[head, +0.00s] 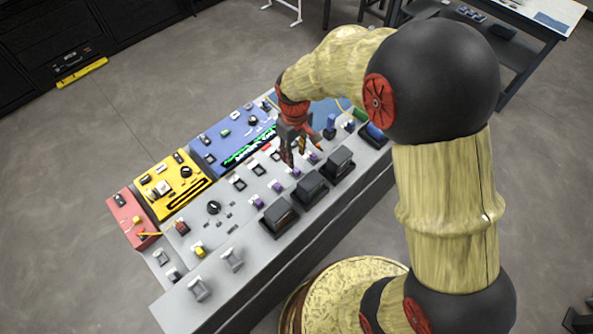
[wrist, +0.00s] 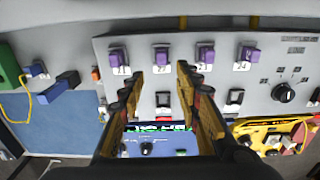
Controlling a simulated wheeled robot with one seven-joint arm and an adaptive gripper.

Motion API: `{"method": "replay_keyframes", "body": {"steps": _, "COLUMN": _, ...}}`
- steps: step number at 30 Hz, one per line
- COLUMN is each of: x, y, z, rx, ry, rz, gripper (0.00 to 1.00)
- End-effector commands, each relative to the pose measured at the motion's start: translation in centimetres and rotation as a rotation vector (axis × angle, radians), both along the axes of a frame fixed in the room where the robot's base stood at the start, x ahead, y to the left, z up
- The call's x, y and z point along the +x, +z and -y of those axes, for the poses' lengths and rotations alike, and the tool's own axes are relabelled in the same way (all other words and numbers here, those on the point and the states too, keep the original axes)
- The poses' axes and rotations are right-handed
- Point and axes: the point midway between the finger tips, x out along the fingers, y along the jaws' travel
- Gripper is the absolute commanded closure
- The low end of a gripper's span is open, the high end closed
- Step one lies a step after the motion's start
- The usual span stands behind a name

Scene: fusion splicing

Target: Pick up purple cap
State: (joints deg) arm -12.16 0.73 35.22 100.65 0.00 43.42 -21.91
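Several purple caps sit in a row on the grey panel. In the wrist view they are a far left cap (wrist: 119,59), a second cap (wrist: 161,57), a third cap (wrist: 206,56) and a far right cap (wrist: 249,55). Small number labels show beneath them. In the head view, purple caps (head: 295,172) line the panel beside the black boxes. My gripper (wrist: 158,70) is open and empty, its fingertips on either side of the second cap in the wrist picture. Its height above the panel is unclear. In the head view my gripper (head: 302,155) is over the panel.
Black boxes (head: 311,186) stand along the console's near side. Blue (head: 232,138), yellow (head: 172,186) and red (head: 132,215) panels lie on its far side. A green block (wrist: 10,67), a blue block (wrist: 60,86) and a black knob (wrist: 284,93) flank the row.

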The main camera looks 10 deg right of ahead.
Motion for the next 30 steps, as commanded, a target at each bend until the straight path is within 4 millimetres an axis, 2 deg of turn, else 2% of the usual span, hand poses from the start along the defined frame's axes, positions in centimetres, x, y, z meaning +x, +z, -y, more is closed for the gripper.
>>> {"method": "replay_keyframes", "body": {"steps": 3, "x": -0.1, "y": -1.5, "z": 0.0, "rx": 0.000, "ry": -0.001, "rz": -0.002, "gripper": 0.67}}
{"method": "replay_keyframes", "body": {"steps": 10, "x": -0.4, "y": -3.2, "z": 0.1, "rx": 0.000, "ry": -0.001, "rz": -0.002, "gripper": 0.67}}
{"method": "replay_keyframes", "body": {"steps": 18, "x": -0.8, "y": -6.8, "z": 0.1, "rx": -0.001, "ry": -0.002, "rz": -0.001, "gripper": 0.67}}
{"method": "replay_keyframes", "body": {"steps": 26, "x": -0.8, "y": -7.0, "z": 0.1, "rx": 0.000, "ry": -0.002, "rz": 0.000, "gripper": 0.67}}
{"method": "replay_keyframes", "body": {"steps": 30, "x": -0.8, "y": -7.0, "z": 0.1, "rx": 0.000, "ry": -0.002, "rz": 0.000, "gripper": 0.75}}
